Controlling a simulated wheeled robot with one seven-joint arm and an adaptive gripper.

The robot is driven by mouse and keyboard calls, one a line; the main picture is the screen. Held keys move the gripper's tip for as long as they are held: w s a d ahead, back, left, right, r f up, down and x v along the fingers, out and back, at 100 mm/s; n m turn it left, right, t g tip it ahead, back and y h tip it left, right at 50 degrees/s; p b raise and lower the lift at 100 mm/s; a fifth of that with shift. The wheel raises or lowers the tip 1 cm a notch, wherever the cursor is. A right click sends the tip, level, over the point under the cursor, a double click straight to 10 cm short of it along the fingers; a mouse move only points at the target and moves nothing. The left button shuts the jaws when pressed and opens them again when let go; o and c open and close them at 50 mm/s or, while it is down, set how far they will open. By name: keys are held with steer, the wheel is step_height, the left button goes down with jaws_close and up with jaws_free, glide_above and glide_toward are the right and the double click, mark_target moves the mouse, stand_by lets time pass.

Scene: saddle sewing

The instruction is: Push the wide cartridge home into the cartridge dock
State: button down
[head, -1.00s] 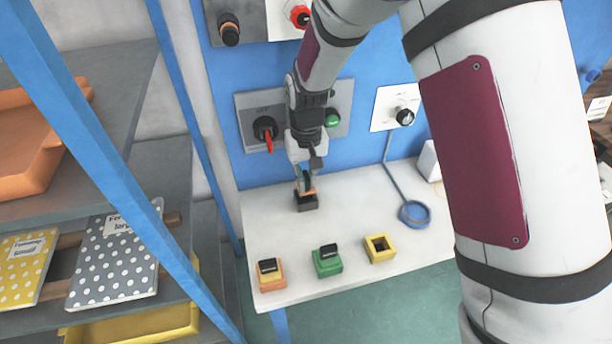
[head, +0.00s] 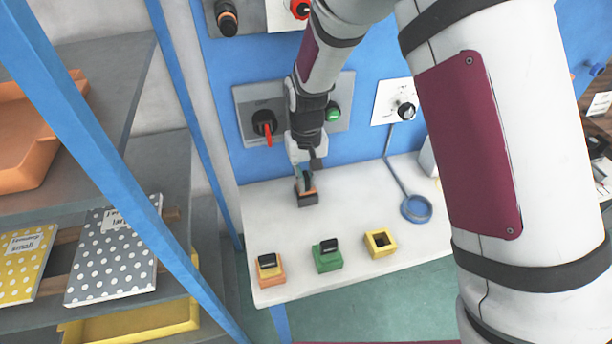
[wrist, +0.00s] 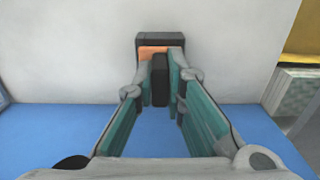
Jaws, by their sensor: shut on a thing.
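My gripper (head: 305,184) is shut on the black upright grip of the wide cartridge. The cartridge's orange body (head: 308,190) shows just under the fingertips, and its orange top also shows in the wrist view (wrist: 153,50). The dark cartridge dock (head: 308,200) sits on the white bench beneath it. In the wrist view the dock's dark edge (wrist: 160,38) shows beyond the orange part. The cartridge stands at the dock's opening, roughly upright. The fingers hide part of it, so I cannot tell how deep it sits.
Orange (head: 270,270), green (head: 328,262) and yellow (head: 380,245) blocks stand along the front of the white bench (head: 350,205). The yellow one has an open hollow. A blue panel with knobs rises behind.

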steer(key=shift+f, duration=0.3)
steer(key=c, duration=1.6)
jaws_free()
steer(key=shift+o, duration=0.2)
step_height(320, 180, up, 8)
steer(key=shift+f, duration=0.25)
